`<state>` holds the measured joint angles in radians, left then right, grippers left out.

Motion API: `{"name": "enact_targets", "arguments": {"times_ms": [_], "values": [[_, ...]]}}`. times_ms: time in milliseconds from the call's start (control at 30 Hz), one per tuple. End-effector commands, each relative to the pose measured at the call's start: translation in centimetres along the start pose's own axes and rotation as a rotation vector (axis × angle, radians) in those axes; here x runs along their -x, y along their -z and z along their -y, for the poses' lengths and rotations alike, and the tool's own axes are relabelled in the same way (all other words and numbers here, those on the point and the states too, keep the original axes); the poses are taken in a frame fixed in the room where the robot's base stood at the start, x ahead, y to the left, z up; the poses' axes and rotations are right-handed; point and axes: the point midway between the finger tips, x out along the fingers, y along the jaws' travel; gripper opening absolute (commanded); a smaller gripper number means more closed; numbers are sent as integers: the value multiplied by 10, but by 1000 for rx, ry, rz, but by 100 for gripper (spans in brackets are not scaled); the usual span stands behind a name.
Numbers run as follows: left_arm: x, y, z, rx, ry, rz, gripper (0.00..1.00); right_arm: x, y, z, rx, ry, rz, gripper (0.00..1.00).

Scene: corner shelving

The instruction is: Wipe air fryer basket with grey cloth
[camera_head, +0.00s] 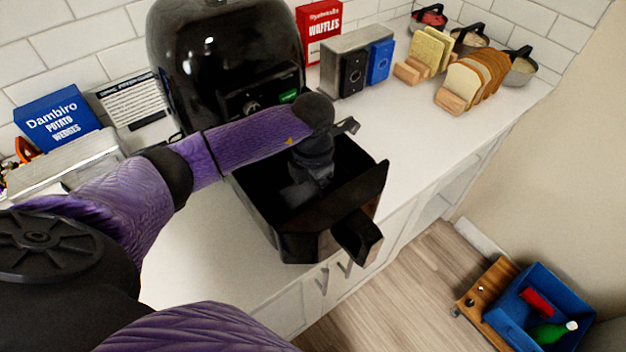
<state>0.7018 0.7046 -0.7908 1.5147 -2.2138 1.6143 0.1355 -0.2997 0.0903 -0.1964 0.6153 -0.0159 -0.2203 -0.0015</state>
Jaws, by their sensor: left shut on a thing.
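The black air fryer basket (300,246) is pulled out and sits at the counter's front edge, its handle (358,238) facing the front right. My left gripper (312,180) points down inside the basket, below its rim. It is shut on a dark grey thing, most likely the grey cloth (296,194), low in the basket. The gripper and the basket's dark inside hide most of the cloth and the floor under it. I cannot tell whether the cloth touches the floor. My right gripper is out of view.
The black air fryer (205,50) stands behind the basket. Blue box (60,118) and red box (319,32) stand near the wall. A toaster (345,62), bread racks (470,80) and pots (520,68) line the back right. The counter right of the basket is clear.

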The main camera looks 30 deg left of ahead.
Motion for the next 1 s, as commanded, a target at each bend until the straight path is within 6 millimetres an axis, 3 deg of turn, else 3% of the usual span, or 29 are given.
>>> {"name": "enact_targets", "arguments": {"times_ms": [267, 700, 833, 1000], "values": [[-5, -1, 0, 0, 0, 0, 36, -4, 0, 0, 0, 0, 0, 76], [-6, -38, 0, -1, 0, 0, 36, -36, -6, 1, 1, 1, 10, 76], [-3, -39, 0, 0, 0, -1, 36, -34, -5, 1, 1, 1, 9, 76], [0, -23, -1, 2, -1, -3, 36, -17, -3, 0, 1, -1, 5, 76]]}}
